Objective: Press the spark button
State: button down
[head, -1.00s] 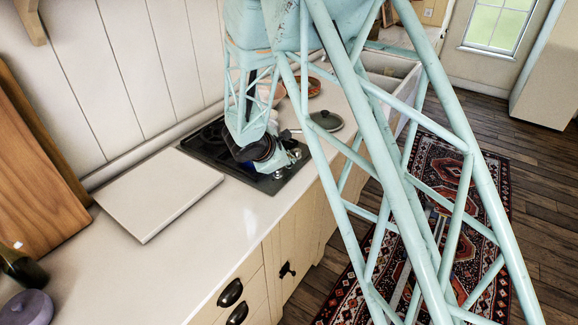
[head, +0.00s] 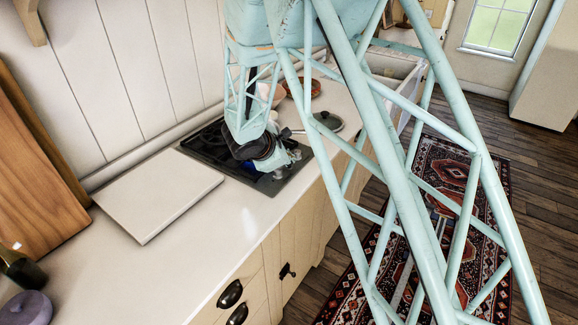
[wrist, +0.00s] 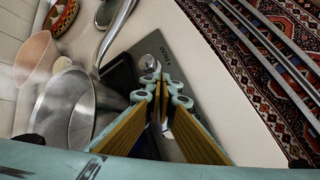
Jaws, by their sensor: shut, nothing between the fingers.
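The hob (head: 205,143) is a dark plate set in the pale counter, with its knobs at the right end, partly behind my gripper (head: 287,160). In the wrist view my gripper (wrist: 157,78) is shut and empty, its fingertips together over the hob's steel control strip (wrist: 178,75). A round silver knob (wrist: 153,44) stands just beyond the fingertips. I cannot make out the spark button; the fingers hide part of the strip. Whether the tips touch anything is unclear.
A steel pan (wrist: 68,112) and a pinkish pot (wrist: 36,55) are left of the fingers in the wrist view. A lidded pan (head: 327,121) stands behind the hob. A white board (head: 158,192) lies in front of it. The near counter (head: 215,235) is mostly clear.

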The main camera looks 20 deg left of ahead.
aim_at(290, 167)
jog(key=shift+r, duration=0.1)
jog(key=shift+r+p, duration=1)
jog(key=shift+r, duration=1.95)
